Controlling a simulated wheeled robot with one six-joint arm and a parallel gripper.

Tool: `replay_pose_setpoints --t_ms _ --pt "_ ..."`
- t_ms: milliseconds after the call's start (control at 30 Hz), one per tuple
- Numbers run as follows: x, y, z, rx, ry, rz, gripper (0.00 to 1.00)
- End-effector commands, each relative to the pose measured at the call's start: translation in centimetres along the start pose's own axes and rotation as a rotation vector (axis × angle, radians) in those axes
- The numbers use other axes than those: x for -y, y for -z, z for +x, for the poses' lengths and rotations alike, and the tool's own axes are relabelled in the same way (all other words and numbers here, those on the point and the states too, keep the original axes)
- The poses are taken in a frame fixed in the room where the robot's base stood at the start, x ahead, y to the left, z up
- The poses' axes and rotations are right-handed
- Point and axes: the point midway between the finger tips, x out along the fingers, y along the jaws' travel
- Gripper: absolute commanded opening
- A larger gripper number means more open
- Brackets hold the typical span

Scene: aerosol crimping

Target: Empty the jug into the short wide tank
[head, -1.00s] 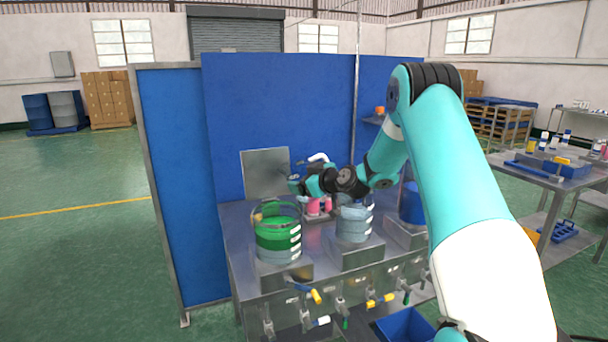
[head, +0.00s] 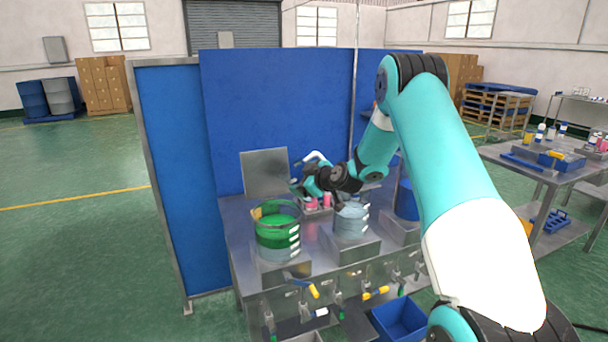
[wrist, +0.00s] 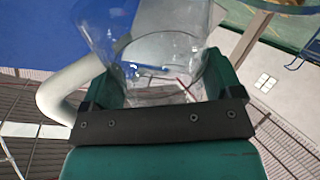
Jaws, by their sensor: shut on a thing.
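A clear jug (wrist: 150,50) with a white handle fills the upper wrist view. The dark green fingers of my gripper (wrist: 165,88) are shut on its sides. The background there is upside down, and I see no clear liquid level in the jug. In the head view my gripper (head: 298,188) is above the bench behind the tanks, and the white handle (head: 316,156) shows over it; the jug's body is mostly hidden. A wide tank with green liquid (head: 277,232) stands at the left. A pale, clear tank (head: 351,222) stands in the middle. A blue tank (head: 406,202) is partly hidden by my arm.
The tanks stand on metal blocks on a steel bench (head: 236,236). Pink containers (head: 318,203) stand behind them. Valves with coloured handles (head: 376,293) line the bench front, above a blue bin (head: 399,318). Blue panels (head: 275,110) close off the back and left.

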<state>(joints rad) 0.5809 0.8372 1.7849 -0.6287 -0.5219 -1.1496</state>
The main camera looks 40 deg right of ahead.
Motion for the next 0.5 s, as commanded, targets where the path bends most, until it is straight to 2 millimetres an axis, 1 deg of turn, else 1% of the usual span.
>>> replay_pose_setpoints --t_ms 33,500 --pt "-0.12 0.26 -0.09 0.007 0.001 -0.009 0.02" --pt "0.03 0.06 0.01 0.081 0.002 -0.112 0.02"
